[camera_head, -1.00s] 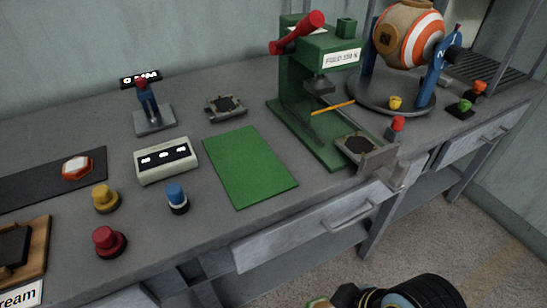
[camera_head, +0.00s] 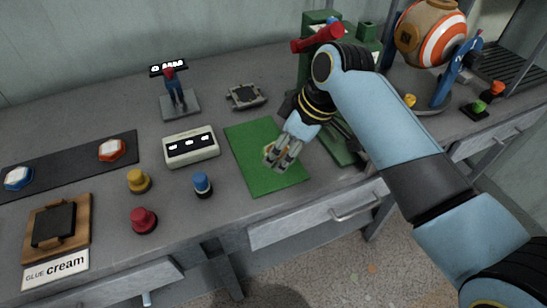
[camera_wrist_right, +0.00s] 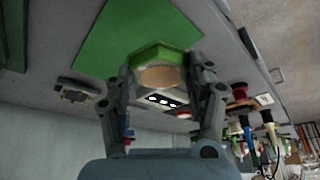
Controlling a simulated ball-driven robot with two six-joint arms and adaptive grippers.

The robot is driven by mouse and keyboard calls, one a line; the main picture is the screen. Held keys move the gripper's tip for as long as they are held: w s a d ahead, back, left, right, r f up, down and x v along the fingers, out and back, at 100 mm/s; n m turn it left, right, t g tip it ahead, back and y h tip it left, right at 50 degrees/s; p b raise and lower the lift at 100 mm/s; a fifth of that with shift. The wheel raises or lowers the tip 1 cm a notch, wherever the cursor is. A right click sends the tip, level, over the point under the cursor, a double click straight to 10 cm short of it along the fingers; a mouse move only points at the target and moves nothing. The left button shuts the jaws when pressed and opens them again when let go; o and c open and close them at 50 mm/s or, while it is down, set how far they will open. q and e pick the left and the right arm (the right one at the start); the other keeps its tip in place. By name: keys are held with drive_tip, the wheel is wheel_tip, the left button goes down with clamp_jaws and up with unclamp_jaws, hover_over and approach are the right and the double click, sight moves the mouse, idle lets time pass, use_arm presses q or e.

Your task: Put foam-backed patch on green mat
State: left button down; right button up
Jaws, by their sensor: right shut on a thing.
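The green mat (camera_head: 245,150) lies flat on the workbench, and part of it also shows in the wrist view (camera_wrist_right: 105,35). My right gripper (camera_head: 275,163) is over the mat, with its fingers pointing down. In the wrist view my right gripper (camera_wrist_right: 162,85) is shut on a hexagonal patch (camera_wrist_right: 160,76) with a green edge and a tan round middle. In the head view the patch (camera_head: 268,151) is mostly hidden by the fingers. I cannot tell whether it touches the mat. My left gripper is out of view.
A white box with displays (camera_head: 191,153) and a blue button (camera_head: 202,185) stand left of the mat. The green press (camera_head: 318,25) is behind my right arm. A black strip (camera_head: 70,166) holds a red and a blue hexagonal piece. A glue cream pad (camera_head: 57,225) is front left.

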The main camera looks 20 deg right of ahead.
sight(277, 177)
wheel_tip(277, 177, down, 7)
drive_tip(key=shift+f, duration=0.15)
drive_tip(key=shift+f, duration=0.1)
drive_tip(key=o, duration=0.9)
drive_tip(key=shift+o, duration=0.2)
drive_tip(key=v, duration=1.2)
drive_tip(key=shift+p, duration=0.4)
